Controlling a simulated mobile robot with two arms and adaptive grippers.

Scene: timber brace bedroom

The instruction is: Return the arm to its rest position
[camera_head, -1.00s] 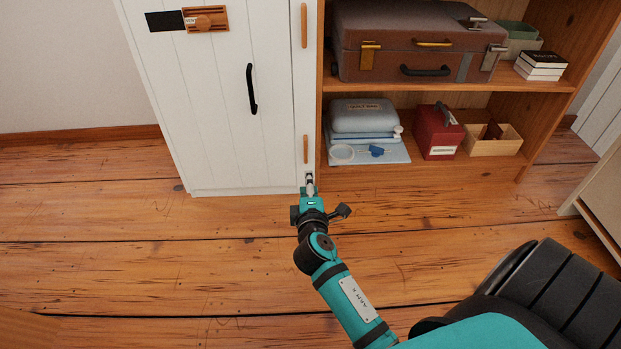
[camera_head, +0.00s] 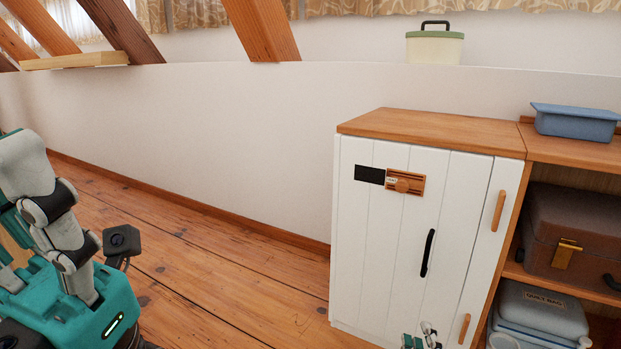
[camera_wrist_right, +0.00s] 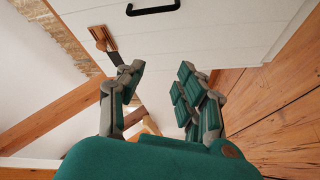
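My right gripper (camera_head: 421,341) shows only as its fingertips at the bottom edge of the head view, in front of the lower part of the white cabinet (camera_head: 385,250). My left gripper (camera_head: 45,210) is large and close at the left edge of the head view, pointing up. It is cut off there, so its opening cannot be judged.
The cabinet has a black handle (camera_head: 427,253) and a wooden latch plate (camera_head: 404,184). A shelf unit on the right holds a blue tub (camera_head: 575,122), a brown suitcase (camera_head: 572,240) and a pale blue case (camera_head: 540,310). The floor (camera_head: 215,265) left of the cabinet is clear.

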